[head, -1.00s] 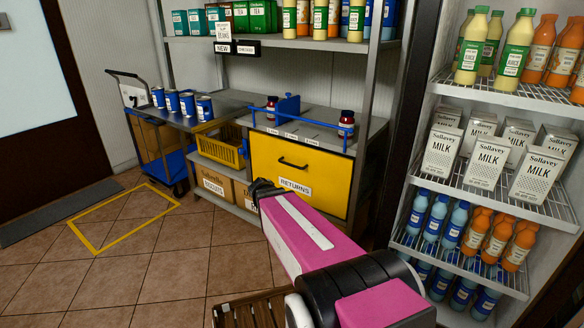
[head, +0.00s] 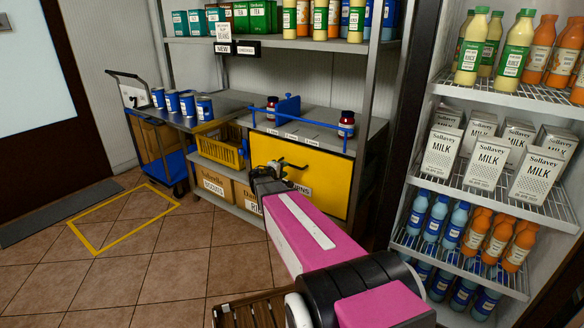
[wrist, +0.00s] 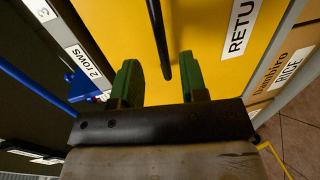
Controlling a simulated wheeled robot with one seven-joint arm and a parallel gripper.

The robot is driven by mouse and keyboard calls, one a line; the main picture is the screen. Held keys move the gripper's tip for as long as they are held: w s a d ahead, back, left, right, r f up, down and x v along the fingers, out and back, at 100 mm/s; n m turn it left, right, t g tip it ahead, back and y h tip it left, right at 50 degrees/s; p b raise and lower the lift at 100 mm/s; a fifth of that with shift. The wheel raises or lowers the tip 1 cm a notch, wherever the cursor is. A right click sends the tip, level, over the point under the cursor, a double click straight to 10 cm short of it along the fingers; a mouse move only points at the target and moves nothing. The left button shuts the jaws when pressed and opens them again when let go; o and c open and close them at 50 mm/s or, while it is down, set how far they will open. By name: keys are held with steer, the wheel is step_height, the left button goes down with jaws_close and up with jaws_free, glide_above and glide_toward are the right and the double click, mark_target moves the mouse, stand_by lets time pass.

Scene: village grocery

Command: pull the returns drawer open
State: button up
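The returns drawer (head: 325,170) is a yellow front below the grey counter, flush and closed. Its RETURNS label is partly hidden by my gripper (head: 280,169) in the head view. The black bar handle (wrist: 156,30) shows in the wrist view against the yellow drawer front (wrist: 120,20). My gripper (wrist: 160,72) is open, with one green finger on each side of the handle's near end in that view. A gap shows between the handle and each finger. I cannot tell how deep the fingers reach around it.
Jars (head: 346,124) and a blue rail (head: 305,135) sit on the counter above the drawer. A yellow basket (head: 218,150) and cardboard boxes are to its left. A stocked fridge (head: 480,205) stands at right. A wooden crate (head: 250,310) is on the floor below my arm.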

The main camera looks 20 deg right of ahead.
mark_target(291, 166)
steer(key=x, duration=0.7)
jaws_close()
